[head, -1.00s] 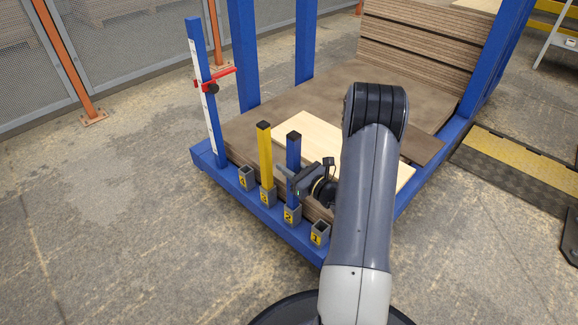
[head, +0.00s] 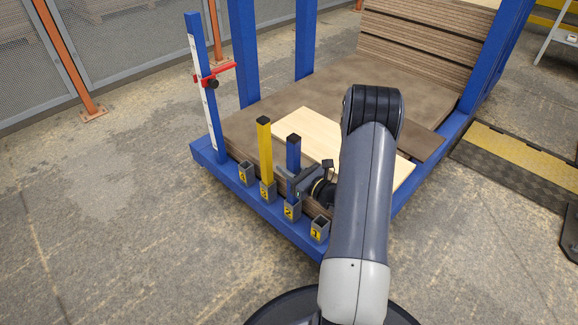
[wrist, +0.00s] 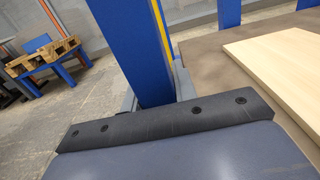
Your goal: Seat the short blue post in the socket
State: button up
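The short blue post (head: 293,153) stands upright at the socket marked 2 (head: 292,210), with its lower end at or inside the socket mouth; the exact depth is hidden. My gripper (head: 299,188) is low on the post, just above the socket, and appears shut on it. In the wrist view the blue post (wrist: 135,50) rises behind the dark edge of my gripper (wrist: 155,115). The fingertips themselves are mostly hidden.
A taller yellow post (head: 265,150) stands in the neighbouring socket. The end sockets, (head: 246,173) and (head: 319,229), are empty. A pale board (head: 320,130) lies on the brown board stack behind. A blue upright with a red clamp (head: 218,73) stands at the left.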

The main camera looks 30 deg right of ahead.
jog(key=o, duration=0.5)
jog(key=shift+s, duration=0.1)
jog(key=p+v, duration=0.3)
jog(key=v, duration=0.7)
jog(key=shift+s+d+r, duration=0.1)
jog(key=shift+s+d, duration=0.05)
jog(key=shift+s, duration=0.15)
jog(key=shift+w, duration=0.15)
jog(key=b+x, duration=0.3)
jog(key=x, duration=0.7)
jog(key=shift+w+a, duration=0.2)
jog(key=shift+r, duration=0.3)
